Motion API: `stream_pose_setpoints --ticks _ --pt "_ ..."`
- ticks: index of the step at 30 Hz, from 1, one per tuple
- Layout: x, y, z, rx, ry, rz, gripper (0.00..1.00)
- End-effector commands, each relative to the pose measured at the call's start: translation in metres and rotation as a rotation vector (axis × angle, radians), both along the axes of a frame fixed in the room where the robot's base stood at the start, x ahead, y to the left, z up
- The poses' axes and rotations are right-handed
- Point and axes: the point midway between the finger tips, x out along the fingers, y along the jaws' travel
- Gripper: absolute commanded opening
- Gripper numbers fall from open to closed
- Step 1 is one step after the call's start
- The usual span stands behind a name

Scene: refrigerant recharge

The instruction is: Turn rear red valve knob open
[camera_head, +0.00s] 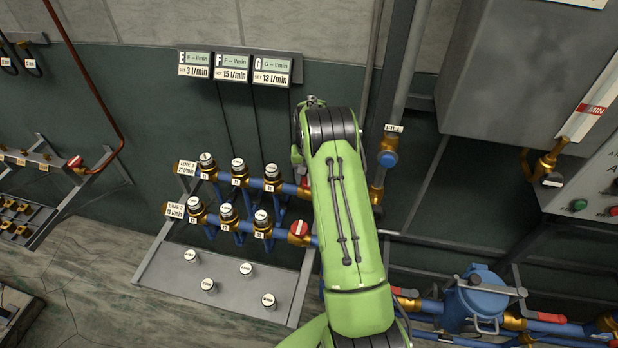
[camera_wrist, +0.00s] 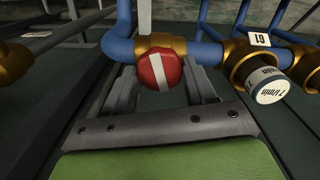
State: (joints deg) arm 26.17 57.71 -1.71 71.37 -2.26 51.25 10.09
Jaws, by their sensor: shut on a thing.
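In the wrist view a round red valve knob (camera_wrist: 160,70) with a white stripe sits on a brass valve body on a blue pipe. The stripe runs nearly up and down, slightly tilted. The two fingers of my gripper (camera_wrist: 160,86) are on either side of this knob, shut on it. In the head view only a sliver of the rear red knob (camera_head: 305,182) shows at the right end of the rear pipe row; my green arm covers the rest and my gripper. The front red knob (camera_head: 299,229) with a white stripe is uncovered on the front row.
Several brass valves with white caps (camera_head: 238,164) line both blue pipe rows left of my arm. A grey tray (camera_head: 165,274) with loose white caps lies below. A pipe with a blue fill cap (camera_head: 388,158) stands close right of my arm.

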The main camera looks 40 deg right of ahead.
Motion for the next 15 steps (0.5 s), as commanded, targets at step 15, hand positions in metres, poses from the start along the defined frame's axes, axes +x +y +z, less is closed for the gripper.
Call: stream_pose_setpoints --ticks 15 --pt "0.0031 -0.0007 0.0009 -0.006 -0.011 0.427 0.19"
